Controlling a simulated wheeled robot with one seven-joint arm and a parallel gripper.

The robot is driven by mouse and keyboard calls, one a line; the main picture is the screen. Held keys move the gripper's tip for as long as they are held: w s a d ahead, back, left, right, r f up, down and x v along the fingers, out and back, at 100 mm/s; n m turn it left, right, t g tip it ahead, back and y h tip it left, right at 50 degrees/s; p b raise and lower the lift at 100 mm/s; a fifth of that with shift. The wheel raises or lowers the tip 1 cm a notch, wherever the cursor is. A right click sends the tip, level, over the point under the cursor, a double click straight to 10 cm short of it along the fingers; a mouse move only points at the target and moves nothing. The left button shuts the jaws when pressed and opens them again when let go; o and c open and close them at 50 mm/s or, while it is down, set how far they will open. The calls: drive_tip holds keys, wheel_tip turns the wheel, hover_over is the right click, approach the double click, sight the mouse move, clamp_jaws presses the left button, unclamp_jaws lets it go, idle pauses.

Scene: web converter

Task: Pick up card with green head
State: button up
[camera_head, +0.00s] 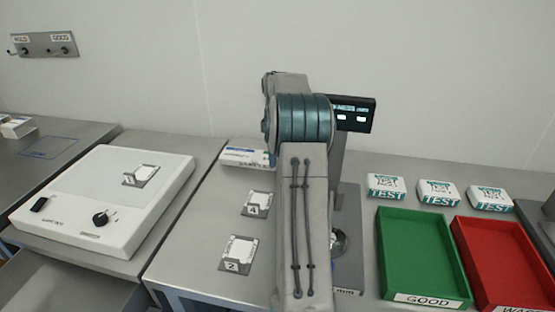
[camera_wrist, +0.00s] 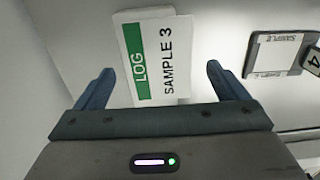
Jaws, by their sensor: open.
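The card with the green head (camera_wrist: 156,62) shows in the wrist view, a white card reading "SAMPLE 3" with a green band marked "LOG". More pale layers show at its top and left edges. My gripper (camera_wrist: 159,72) is open, with one blue finger on each side of the card and a visible gap to each. The card appears between or just beyond the fingertips; its exact depth is unclear. Its lower edge is close to the gripper's palm bar. In the head view I cannot make out this card or the fingers; my arm covers the middle of the bench.
Two small card holders (camera_head: 258,205) (camera_head: 238,253) stand left of my arm. A white device (camera_head: 75,205) with a knob carries another holder (camera_head: 140,176). Green (camera_head: 392,250) and red (camera_head: 475,262) trays lie right, with TEST boxes (camera_head: 438,192) behind. A holder (camera_wrist: 277,53) shows right in the wrist view.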

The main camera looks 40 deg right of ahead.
drive_tip(key=shift+f, duration=0.5)
drive_tip(key=c, duration=1)
drive_tip(key=shift+c, duration=0.2)
